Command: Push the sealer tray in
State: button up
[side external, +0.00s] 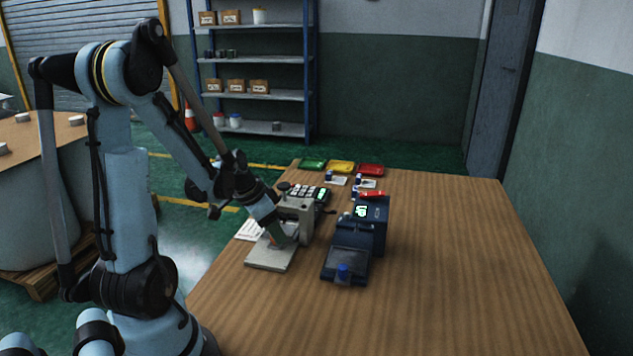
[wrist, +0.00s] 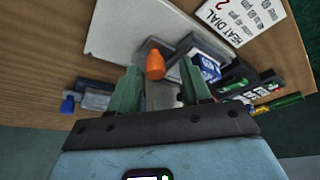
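A dark blue machine (side external: 374,222), which looks like the sealer, stands on the table with a lit display and a red handle on top. Its dark flat tray (side external: 348,260) sticks out at the front, with a blue knob (side external: 343,271) on the front edge. The knob also shows at the left of the wrist view (wrist: 68,103). My gripper (wrist: 160,82) points down over the beige press beside the sealer, left of the tray. Its green fingers are apart. An orange piece (wrist: 155,65) shows near the fingertips; whether they touch it is unclear.
The beige press (side external: 297,213) has a pale base plate (side external: 270,254). A "HEAT DIAL 2" card (wrist: 240,18) lies nearby. The table's right side is clear.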

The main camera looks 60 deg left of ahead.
jog(key=shift+s+r, duration=0.1)
jog(key=shift+r, duration=0.05)
jog(key=v, duration=1.1)
jog(key=shift+r, duration=0.4)
jog(key=w+d+t, duration=0.1)
jog(key=w+d, duration=0.1)
jog(key=d, duration=0.9)
jog(key=w+d+t, duration=0.1)
jog(key=w+d, duration=0.2)
jog(key=d, duration=0.8)
jog(key=shift+w+f+t, duration=0.25)
jog(key=shift+w+t, duration=0.05)
jog(key=shift+w, duration=0.05)
jog(key=shift+o, duration=0.3)
